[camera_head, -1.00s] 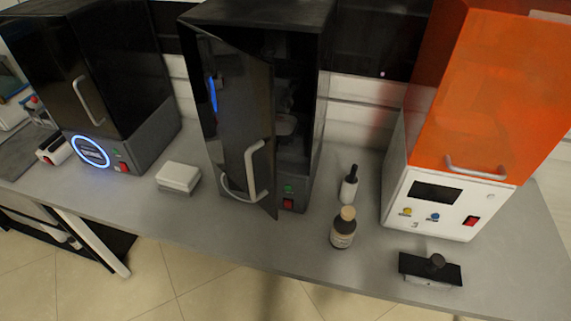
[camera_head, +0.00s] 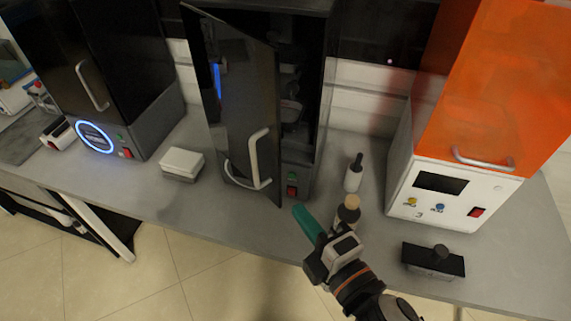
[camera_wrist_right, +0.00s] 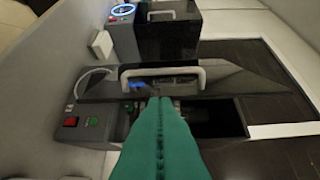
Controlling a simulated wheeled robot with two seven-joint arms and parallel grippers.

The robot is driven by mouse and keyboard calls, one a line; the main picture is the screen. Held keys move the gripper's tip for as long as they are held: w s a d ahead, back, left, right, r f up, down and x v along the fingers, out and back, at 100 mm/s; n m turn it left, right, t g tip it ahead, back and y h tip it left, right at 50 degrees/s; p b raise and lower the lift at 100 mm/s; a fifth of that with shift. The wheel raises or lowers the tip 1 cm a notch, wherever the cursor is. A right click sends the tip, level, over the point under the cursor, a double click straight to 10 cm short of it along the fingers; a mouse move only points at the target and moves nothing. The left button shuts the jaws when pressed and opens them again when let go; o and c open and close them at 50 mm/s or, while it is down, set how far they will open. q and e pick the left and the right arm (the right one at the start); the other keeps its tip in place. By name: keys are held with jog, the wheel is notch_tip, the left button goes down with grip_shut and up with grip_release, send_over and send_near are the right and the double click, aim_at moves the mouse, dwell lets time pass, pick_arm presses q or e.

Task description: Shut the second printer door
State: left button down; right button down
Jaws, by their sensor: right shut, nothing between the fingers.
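The second printer (camera_head: 312,95) is a black cabinet at the middle of the bench. Its dark door (camera_head: 238,105) stands partly open, swung toward me, with the gap on its right side. The grey door handle (camera_head: 253,155) is on the door's lower right part. In the right wrist view the handle (camera_wrist_right: 163,72) lies across the view, just beyond the fingertips. My right gripper (camera_head: 300,212), with green fingers, is shut and empty, a little below and right of the door's lower edge. It also shows in the right wrist view (camera_wrist_right: 160,103). My left gripper is out of view.
A brown bottle (camera_head: 349,208) stands close behind my right gripper, with a black-capped bottle (camera_head: 353,175) beyond it. An orange-lidded printer (camera_head: 440,195) is at right, a black printer (camera_head: 150,130) at left. A white box (camera_head: 181,163) and a black block (camera_head: 433,260) are on the bench.

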aim_at(280, 161)
jog(key=shift+n+y, duration=0.4)
jog(key=p+x, duration=0.1)
jog(key=x, duration=0.2)
jog(key=d+p+x, duration=0.1)
jog(key=x, duration=0.3)
jog(key=w+d+p+x, duration=0.1)
jog(key=x, duration=0.2)
jog(key=shift+w+a+r+p, duration=0.15)
jog(key=shift+w+r+p, duration=0.2)
jog(key=shift+r, duration=0.05)
jog(key=shift+w+d, duration=0.2)
jog(key=shift+d, duration=0.1)
jog(key=shift+a, duration=0.15)
